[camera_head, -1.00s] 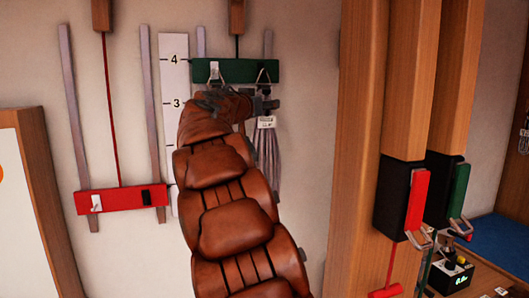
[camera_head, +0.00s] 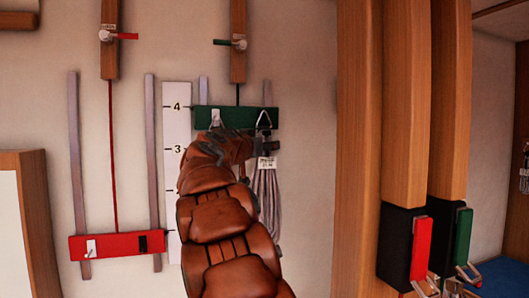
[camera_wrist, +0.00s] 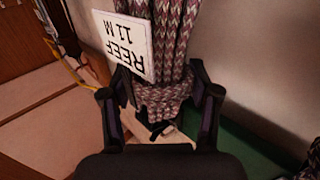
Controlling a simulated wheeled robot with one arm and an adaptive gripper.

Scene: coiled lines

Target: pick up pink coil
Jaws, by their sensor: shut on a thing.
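The pink coil (camera_head: 268,195) is a bundle of mauve-pink and white braided rope with a white tag. It hangs below the right hook of the green bar (camera_head: 243,117). In the wrist view the coil (camera_wrist: 177,45) runs between my fingers, and its tag reads REEF 11 M. My gripper (camera_wrist: 160,105) is shut on the coil, with one dark finger on each side of a wrapped band of rope. In the head view my arm covers part of the hook area, and the exact contact is hidden.
A red bar (camera_head: 117,245) with a hook hangs lower left. A numbered white scale (camera_head: 177,150) stands left of my arm. Wooden posts (camera_head: 360,150) rise close on the right, with red and green handles (camera_head: 422,248) low on them.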

